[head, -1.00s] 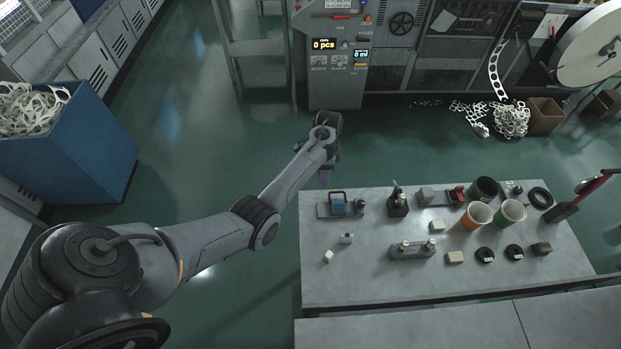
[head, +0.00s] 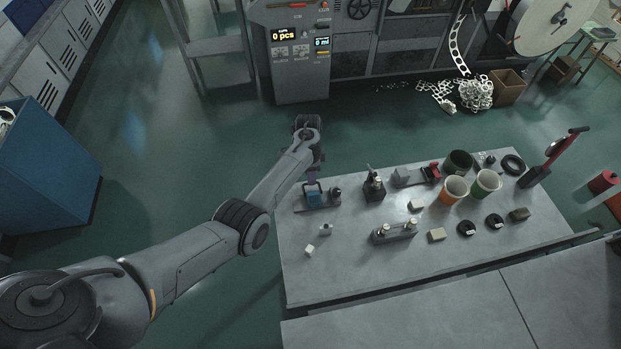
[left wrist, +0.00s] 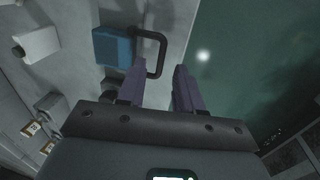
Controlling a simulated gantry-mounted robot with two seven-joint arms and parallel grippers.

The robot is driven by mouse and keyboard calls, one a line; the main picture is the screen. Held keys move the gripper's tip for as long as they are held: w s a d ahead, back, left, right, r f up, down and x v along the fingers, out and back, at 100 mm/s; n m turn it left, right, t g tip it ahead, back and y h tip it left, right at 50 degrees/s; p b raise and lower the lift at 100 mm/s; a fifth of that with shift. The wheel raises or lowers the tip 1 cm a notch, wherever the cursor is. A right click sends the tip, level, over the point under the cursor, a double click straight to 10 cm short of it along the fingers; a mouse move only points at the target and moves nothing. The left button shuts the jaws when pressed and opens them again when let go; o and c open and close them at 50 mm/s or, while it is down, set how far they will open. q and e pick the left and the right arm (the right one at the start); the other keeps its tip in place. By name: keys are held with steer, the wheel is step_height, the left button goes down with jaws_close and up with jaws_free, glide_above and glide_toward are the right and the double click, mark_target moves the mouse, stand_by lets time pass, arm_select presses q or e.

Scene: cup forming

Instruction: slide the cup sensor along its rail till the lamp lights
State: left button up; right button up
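A blue block (head: 314,198) sits on a low grey rail-like base (head: 331,206) at the table's far left corner; I take it for the cup sensor. A small dark post (head: 336,193) stands at the base's right end; I cannot tell whether it is the lamp. My left gripper (head: 312,178) is just above and behind the block, pointing down. In the left wrist view its purple fingers (left wrist: 158,84) are apart and empty. The block (left wrist: 112,46) and its black loop handle (left wrist: 162,52) show there, the handle close to the fingertips. My right gripper is not in view.
Right of the block stand a dark upright device (head: 374,187), a red-and-grey device (head: 430,173), an orange cup (head: 453,190) and a green cup (head: 486,184). A two-knob fixture (head: 394,234) and small blocks lie nearer. The table's front left (head: 330,280) is clear.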

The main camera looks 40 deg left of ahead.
arm_select(q)
steer(key=shift+s+d+f, duration=0.1)
steer(key=shift+d+f, duration=0.05)
steer(key=shift+f, duration=0.9)
steer(key=shift+c, duration=0.3)
jaws_close()
steer(key=shift+r, duration=0.15)
stand_by(0.4)
